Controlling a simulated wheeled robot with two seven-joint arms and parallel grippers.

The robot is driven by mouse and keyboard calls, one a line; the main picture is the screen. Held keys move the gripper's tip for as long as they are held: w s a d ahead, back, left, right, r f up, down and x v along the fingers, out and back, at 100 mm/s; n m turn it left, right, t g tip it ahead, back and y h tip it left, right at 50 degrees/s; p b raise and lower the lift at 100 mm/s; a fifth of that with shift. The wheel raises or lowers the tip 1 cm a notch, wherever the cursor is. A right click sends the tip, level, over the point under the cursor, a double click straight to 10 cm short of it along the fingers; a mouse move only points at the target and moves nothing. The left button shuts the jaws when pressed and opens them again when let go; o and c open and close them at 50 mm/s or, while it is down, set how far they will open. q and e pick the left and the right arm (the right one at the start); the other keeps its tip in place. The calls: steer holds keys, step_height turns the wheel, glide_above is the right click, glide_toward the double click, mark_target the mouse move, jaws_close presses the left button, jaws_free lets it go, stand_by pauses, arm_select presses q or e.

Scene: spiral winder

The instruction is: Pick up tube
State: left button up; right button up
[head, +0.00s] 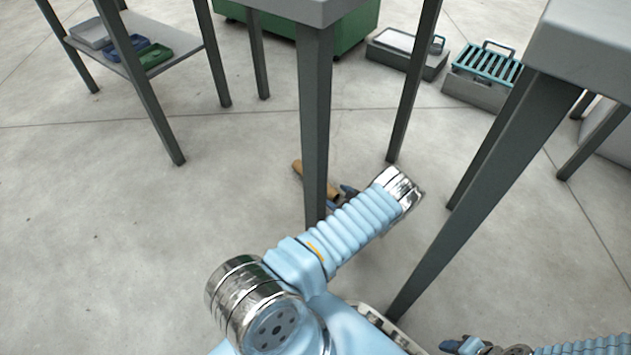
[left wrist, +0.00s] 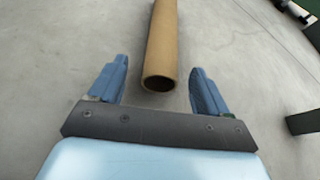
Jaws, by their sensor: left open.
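A brown cardboard tube (head: 297,167) lies on the concrete floor behind a dark table leg, which hides part of it in the head view. In the left wrist view the tube (left wrist: 162,40) points away from me, its hollow near end between my fingers. My left gripper (head: 341,197) is by the tube, partly hidden by the leg and my arm. In the left wrist view the left gripper (left wrist: 160,66) is open, with a blue finger apart from the tube on each side. My right gripper (head: 462,346) is at the bottom edge of the head view, its jaws unclear.
Dark table legs (head: 314,120) stand close around my left arm. A shelf (head: 165,45) with trays is at the upper left. A green cabinet (head: 355,25) and two grey boxes (head: 480,92) sit at the back. The floor at left is clear.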

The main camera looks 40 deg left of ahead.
mark_target(330, 191)
arm_select(q)
steer(key=b+x, duration=0.1)
steer(key=x, duration=0.4)
steer(key=shift+w, duration=0.15)
steer(key=shift+r, duration=0.1)
steer(key=c, duration=1.1)
step_height(330, 191, up, 9)
steer(key=p, duration=0.2)
steer(key=shift+p, duration=0.4)
steer(key=shift+c, duration=0.2)
steer(key=shift+r, duration=0.5)
